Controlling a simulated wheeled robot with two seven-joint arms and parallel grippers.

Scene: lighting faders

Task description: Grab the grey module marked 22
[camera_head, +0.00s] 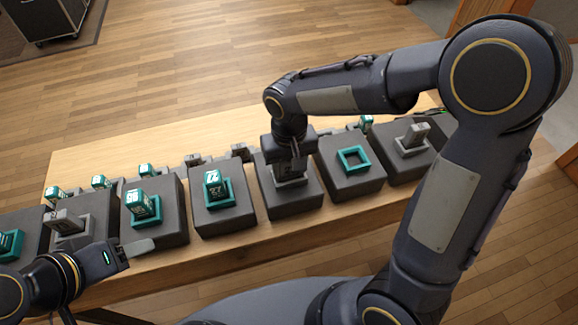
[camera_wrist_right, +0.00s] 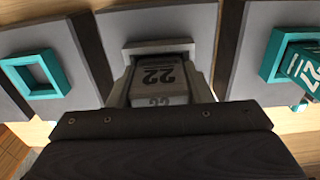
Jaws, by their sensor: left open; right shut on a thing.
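The grey module marked 22 (camera_wrist_right: 158,78) stands in a grey square frame on a dark block, seen in the right wrist view with its number upside down. My right gripper (camera_wrist_right: 160,92) is shut on it, one finger on each side. In the head view my right gripper (camera_head: 288,168) points down over that block, and the module itself is mostly hidden by it. The grey frame (camera_head: 291,183) shows around its base. My left gripper (camera_head: 140,252) is open and empty at the lower left, in front of the row of blocks.
A row of dark blocks runs along the wooden table (camera_head: 240,258). Left of my right gripper is a teal module marked 27 (camera_head: 212,184); right of it is an empty teal frame (camera_head: 353,159). A grey module (camera_head: 416,134) stands further right. Smaller modules line the back.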

